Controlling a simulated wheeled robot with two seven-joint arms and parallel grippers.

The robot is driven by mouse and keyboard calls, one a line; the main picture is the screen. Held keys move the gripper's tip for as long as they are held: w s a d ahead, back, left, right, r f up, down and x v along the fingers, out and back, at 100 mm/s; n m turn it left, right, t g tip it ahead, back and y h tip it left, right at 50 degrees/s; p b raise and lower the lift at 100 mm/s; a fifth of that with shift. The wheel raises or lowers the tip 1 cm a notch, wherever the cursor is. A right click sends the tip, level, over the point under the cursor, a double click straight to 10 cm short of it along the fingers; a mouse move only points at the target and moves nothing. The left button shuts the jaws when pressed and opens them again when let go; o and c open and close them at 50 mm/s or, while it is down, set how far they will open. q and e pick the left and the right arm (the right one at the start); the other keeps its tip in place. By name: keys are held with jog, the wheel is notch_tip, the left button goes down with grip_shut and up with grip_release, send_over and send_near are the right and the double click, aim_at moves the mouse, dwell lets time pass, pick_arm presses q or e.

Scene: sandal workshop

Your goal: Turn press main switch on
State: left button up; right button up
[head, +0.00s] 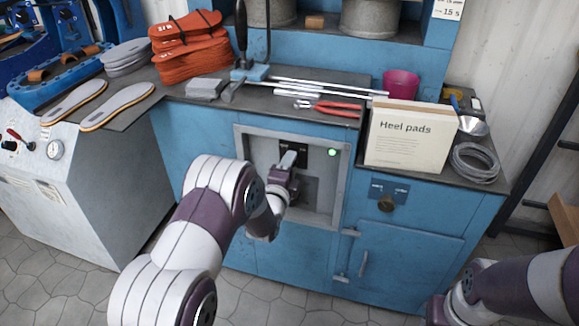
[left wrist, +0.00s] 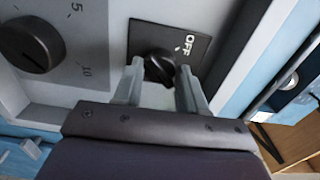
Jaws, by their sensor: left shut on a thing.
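The main switch is a black rotary knob (left wrist: 158,66) on a square black plate (left wrist: 205,22) marked OFF in the left wrist view. In the head view its black plate (head: 299,147) sits in a grey recessed panel of the blue press, partly hidden by my gripper. My left gripper (head: 288,160) reaches into the recess. In the left wrist view its two fingers (left wrist: 158,76) are on either side of the knob, shut on it. A green lamp (head: 332,152) glows beside the plate.
A second dial (left wrist: 37,47) with numbers is left of the switch in the left wrist view. Above the recess, the press top holds metal rods, red pliers (head: 328,107) and a Heel pads box (head: 410,138).

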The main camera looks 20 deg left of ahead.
pick_arm(q)
jog(key=shift+f+m, duration=0.25)
jog(key=shift+m, duration=0.05)
jog(key=o, duration=1)
jog(key=shift+r, duration=0.1)
jog(key=shift+s, duration=0.1)
jog(key=s+p, duration=0.1)
jog(key=s, duration=0.5)
jog(key=s+p, duration=0.2)
jog(key=s, duration=0.4)
jog(key=shift+s+a, duration=0.2)
jog(key=shift+s, duration=0.1)
